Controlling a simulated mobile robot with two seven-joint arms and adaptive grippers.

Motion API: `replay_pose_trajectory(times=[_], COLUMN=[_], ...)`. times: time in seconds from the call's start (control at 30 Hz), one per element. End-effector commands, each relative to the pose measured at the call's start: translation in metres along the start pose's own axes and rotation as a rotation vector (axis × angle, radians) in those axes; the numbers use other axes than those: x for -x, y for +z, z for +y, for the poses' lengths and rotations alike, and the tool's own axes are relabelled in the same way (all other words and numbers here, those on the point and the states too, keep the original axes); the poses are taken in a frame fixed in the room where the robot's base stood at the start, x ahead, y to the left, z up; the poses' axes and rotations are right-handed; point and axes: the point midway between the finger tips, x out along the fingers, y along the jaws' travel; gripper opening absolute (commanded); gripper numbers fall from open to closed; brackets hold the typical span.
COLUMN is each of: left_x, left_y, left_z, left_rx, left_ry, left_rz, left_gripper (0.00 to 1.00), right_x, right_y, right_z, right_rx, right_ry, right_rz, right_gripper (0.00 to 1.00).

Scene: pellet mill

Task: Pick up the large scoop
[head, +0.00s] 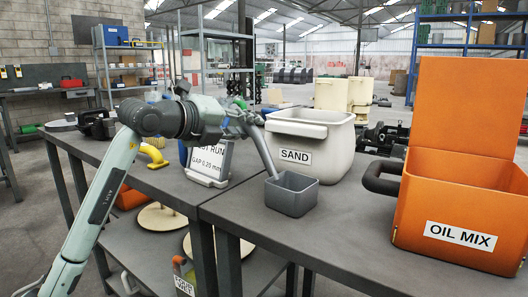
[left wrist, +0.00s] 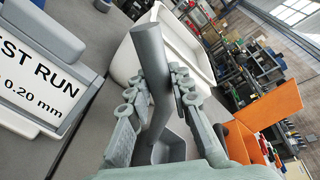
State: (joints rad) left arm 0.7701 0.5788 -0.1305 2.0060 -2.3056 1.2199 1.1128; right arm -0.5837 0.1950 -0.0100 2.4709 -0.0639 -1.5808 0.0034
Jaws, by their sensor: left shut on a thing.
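The large scoop (head: 291,195) is grey, with a square, open-topped cup and a long slanted handle. In the head view its cup is at or just above the table top, in front of the SAND bin; I cannot tell if it touches. My left gripper (head: 247,118) is shut on the upper handle. In the left wrist view the handle (left wrist: 150,42) passes between the two fingers of the left gripper (left wrist: 160,95), and part of the cup shows below them. My right gripper is not in view.
The cream SAND bin (head: 330,150) stands right behind the scoop. The orange OIL MIX box (head: 450,205), lid raised, stands to the right. A TEST RUN sign (head: 207,165) stands to the left. The front middle of the table (head: 330,235) is clear.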

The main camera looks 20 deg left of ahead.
Motion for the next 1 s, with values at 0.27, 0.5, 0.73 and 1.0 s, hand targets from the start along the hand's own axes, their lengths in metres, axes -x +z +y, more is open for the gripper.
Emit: replay_pose_trajectory(times=[0.27, 0.5, 0.73, 1.0], left_x=[0.004, 0.008, 0.023, 0.059], left_y=[0.009, 0.020, 0.031, 0.053], left_z=[-0.014, -0.031, -0.034, -0.037], left_rx=[-0.001, -0.001, 0.000, -0.002], left_ry=[-0.003, -0.004, -0.002, -0.002], left_rz=[-0.003, -0.003, -0.004, -0.006], left_gripper=[0.00, 0.00, 0.00, 0.00], right_x=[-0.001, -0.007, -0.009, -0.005], right_y=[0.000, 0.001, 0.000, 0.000], right_z=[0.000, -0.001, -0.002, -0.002], right_rx=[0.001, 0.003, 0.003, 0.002], right_ry=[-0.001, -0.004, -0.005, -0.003], right_rz=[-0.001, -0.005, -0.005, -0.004], right_gripper=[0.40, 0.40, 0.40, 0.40])
